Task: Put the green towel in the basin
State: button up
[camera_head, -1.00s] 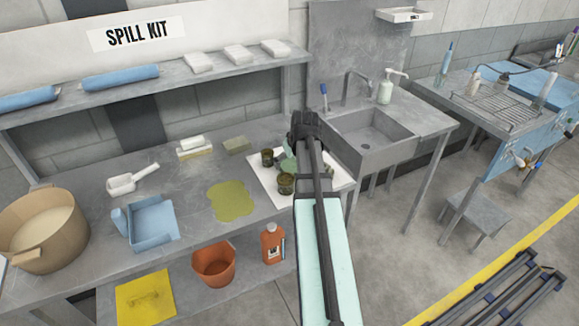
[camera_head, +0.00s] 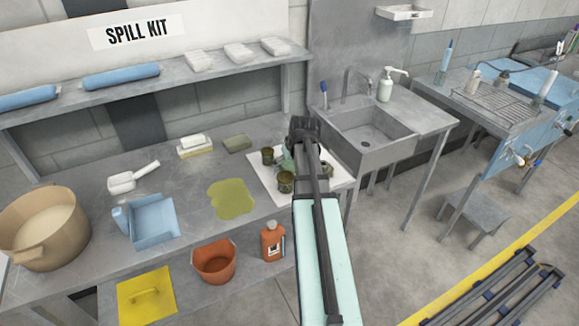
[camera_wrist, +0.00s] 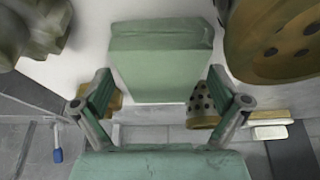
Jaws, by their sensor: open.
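The green towel (camera_wrist: 162,62) looks folded and lies on a white mat (camera_head: 262,182) among metal parts. In the head view only a bit of the towel (camera_head: 287,163) shows beside my arm. My gripper (camera_head: 304,124) is over the mat in the head view. In the wrist view my gripper (camera_wrist: 160,76) is open, with one finger at each side of the towel's near end. I cannot tell whether the fingers touch it. The grey basin (camera_head: 385,155) stands to the right of the mat, with a tap at its back.
Dark metal parts (camera_head: 286,181) stand close around the towel; a perforated one (camera_wrist: 270,40) shows near it in the wrist view. A yellow-green spill (camera_head: 231,199) lies left of the mat.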

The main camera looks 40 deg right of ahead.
jog(key=shift+f, duration=0.1)
jog(key=c, duration=1.3)
jog(key=shift+c, duration=0.2)
